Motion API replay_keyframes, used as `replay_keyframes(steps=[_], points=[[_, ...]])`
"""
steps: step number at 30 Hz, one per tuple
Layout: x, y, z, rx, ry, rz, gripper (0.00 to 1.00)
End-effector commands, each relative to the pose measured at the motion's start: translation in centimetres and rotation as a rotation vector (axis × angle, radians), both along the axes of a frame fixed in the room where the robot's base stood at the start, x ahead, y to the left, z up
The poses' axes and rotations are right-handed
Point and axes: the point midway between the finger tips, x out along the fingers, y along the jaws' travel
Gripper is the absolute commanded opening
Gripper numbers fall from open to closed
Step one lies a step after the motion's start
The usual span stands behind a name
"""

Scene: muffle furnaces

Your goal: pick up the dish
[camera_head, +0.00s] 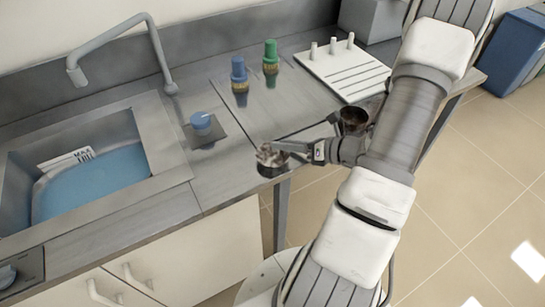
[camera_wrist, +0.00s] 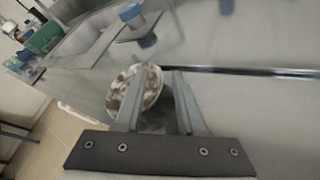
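The dish (camera_head: 270,169) is a small round dark-sided bowl with pale, mottled contents. It stands at the front edge of the grey counter. In the wrist view the dish (camera_wrist: 125,95) shows its round rim and mottled brown-and-white inside. My gripper (camera_head: 288,150) reaches in from the right, low over the dish. In the wrist view my gripper (camera_wrist: 165,78) has a clear gap between its fingers. The left finger crosses over the dish, and the dish's right rim lies in the gap. I cannot tell whether a finger touches it.
A sink (camera_head: 90,175) with blue water is at left, with a grey faucet (camera_head: 118,35) behind it. A white slotted board (camera_head: 345,70) lies at the back right.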

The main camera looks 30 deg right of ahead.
Motion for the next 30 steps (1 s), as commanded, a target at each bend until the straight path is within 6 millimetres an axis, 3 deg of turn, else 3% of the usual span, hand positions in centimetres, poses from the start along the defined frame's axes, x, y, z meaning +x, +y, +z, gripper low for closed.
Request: replay_keyframes(steps=[4, 10, 30], points=[[-0.02, -0.02, 0.02, -0.001, -0.001, 0.000, 0.35], [-0.03, -0.03, 0.02, -0.001, -0.001, 0.000, 0.00], [-0.05, -0.02, 0.02, -0.001, -0.001, 0.000, 0.00]])
